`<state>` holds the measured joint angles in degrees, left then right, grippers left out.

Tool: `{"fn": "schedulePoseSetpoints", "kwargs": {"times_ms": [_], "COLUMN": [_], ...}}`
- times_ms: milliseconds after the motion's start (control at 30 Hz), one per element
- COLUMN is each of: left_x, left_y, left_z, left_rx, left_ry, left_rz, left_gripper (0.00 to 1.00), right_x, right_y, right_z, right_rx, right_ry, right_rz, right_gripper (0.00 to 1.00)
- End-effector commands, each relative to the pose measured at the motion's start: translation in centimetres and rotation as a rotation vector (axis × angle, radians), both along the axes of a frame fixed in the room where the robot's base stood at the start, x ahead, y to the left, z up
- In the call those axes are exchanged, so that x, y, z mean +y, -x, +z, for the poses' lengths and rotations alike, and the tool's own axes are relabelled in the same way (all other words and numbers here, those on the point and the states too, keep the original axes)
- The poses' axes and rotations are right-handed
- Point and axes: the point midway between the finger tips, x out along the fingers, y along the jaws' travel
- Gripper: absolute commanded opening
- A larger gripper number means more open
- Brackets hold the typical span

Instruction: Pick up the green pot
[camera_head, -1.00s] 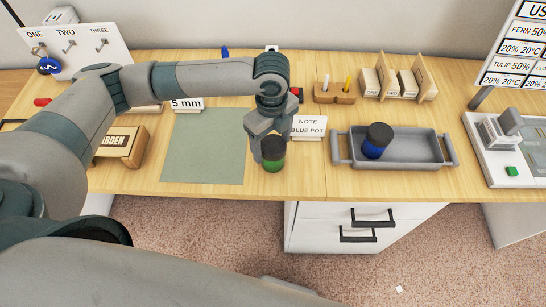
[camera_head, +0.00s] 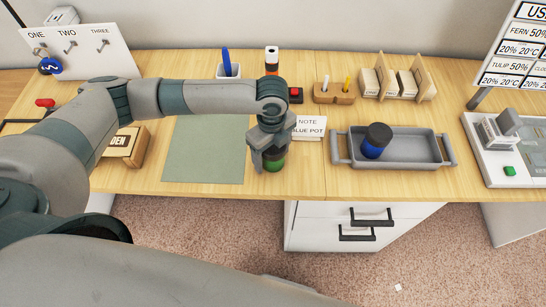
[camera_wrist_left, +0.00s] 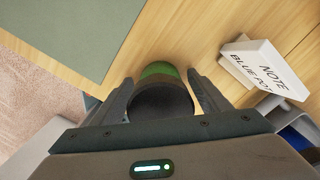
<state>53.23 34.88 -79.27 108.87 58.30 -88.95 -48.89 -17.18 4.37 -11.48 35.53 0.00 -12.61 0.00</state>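The green pot (camera_head: 274,165), with a dark top, stands upright on the wooden table near the front edge, right of the green mat. My left gripper (camera_head: 268,158) is lowered over it from above. In the left wrist view the green pot (camera_wrist_left: 160,70) is between the two fingers of my left gripper (camera_wrist_left: 163,88). The fingers are apart, one on each side of the pot, with a narrow gap showing on its right. My right gripper is not in view.
A blue pot (camera_head: 372,150) with a dark top leans in a grey tray (camera_head: 430,160) to the right. A "NOTE BLUE POT" sign (camera_head: 309,128) stands just behind the green pot. The green mat (camera_head: 205,155) is bare.

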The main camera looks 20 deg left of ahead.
Motion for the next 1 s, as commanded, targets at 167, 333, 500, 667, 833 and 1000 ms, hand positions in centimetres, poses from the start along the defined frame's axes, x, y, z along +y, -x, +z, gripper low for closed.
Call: {"fn": "schedulePoseSetpoints", "kwargs": {"times_ms": [167, 333, 500, 667, 833, 1000], "left_x": [0.0, 0.0, 0.0, 0.0, 0.0, -2.6], "left_y": [0.0, 0.0, 0.0, -0.1, -0.2, 0.2], "left_z": [0.0, 0.1, 0.2, 1.1, 3.2, 5.3], "left_rx": [0.000, -0.001, -0.001, -0.002, -0.005, -0.003], "left_ry": [0.000, 0.001, 0.001, 0.000, 0.002, 0.004], "left_rz": [0.000, 0.000, 0.000, 0.000, -0.001, -0.006], "left_gripper": [0.30, 0.30, 0.30, 0.30, 0.30, 0.30], "right_x": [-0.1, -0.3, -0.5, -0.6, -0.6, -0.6], "right_y": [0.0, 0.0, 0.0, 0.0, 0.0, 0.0], "right_z": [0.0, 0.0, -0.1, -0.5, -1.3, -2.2], "right_rx": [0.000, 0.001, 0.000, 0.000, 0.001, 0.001], "right_ry": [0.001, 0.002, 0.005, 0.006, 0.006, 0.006], "right_rz": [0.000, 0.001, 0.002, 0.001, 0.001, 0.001], "right_gripper": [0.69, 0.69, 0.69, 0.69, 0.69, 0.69]}}
